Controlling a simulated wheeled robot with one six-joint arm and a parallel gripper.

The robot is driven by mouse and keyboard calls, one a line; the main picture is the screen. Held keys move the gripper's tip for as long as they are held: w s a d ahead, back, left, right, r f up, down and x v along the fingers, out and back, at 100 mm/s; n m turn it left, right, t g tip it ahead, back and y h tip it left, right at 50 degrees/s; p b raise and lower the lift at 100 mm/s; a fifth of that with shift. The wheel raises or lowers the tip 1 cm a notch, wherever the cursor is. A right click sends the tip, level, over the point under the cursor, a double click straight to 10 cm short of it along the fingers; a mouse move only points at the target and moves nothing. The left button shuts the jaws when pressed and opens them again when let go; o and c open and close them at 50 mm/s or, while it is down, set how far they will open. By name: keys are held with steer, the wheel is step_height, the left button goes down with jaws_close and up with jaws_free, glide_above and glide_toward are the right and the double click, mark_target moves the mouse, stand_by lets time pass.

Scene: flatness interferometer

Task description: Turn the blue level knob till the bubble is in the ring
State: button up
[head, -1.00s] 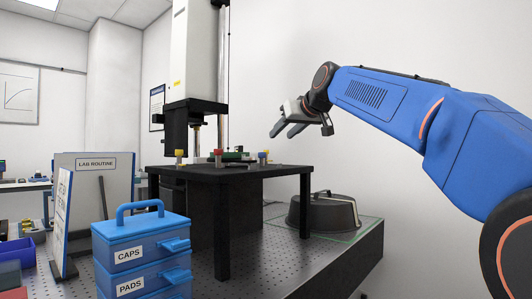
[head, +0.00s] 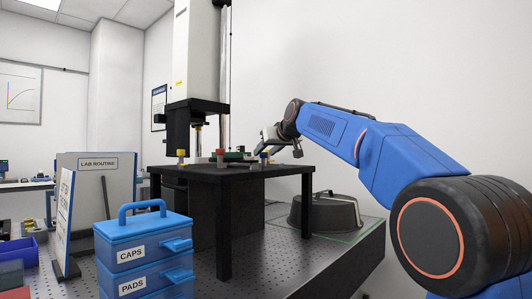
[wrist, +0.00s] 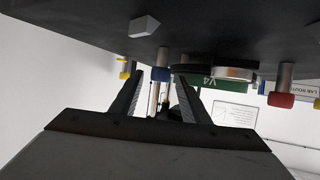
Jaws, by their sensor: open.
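The blue level knob (wrist: 160,75) shows in the wrist view between the tips of my gripper (wrist: 158,82). In the head view the blue knob (head: 264,155) stands at the right of the black raised table (head: 235,174). My gripper (head: 272,149) is open at that knob, with a finger to each side in the wrist view; I cannot tell whether they touch it. A silver-rimmed round part (wrist: 233,73) on a green plate (wrist: 215,83) sits beside it, perhaps the level; its bubble and ring cannot be made out.
A yellow knob (head: 182,155) and a red knob (head: 220,155) stand on the same table. The white column instrument (head: 201,50) rises behind. A dark lidded pan (head: 325,211) sits at lower right. Blue CAPS and PADS boxes (head: 145,240) stand in front at left.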

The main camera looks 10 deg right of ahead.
steer(key=shift+w+a+f, duration=0.1)
steer(key=shift+w, duration=0.1)
steer(key=c, duration=1.1)
steer(key=shift+o, duration=0.2)
steer(key=shift+a+m+h, duration=0.1)
steer(key=shift+m+h, duration=0.3)
steer(key=shift+a+m+h, duration=0.2)
steer(key=shift+m+h, duration=0.7)
steer(key=shift+h, duration=0.2)
steer(key=shift+a+m+h, duration=0.15)
steer(key=shift+m+h, duration=1.25)
steer(key=shift+h, duration=0.2)
steer(key=shift+f+m+h, duration=0.1)
steer(key=shift+m+h, duration=0.3)
steer(key=shift+h, duration=0.1)
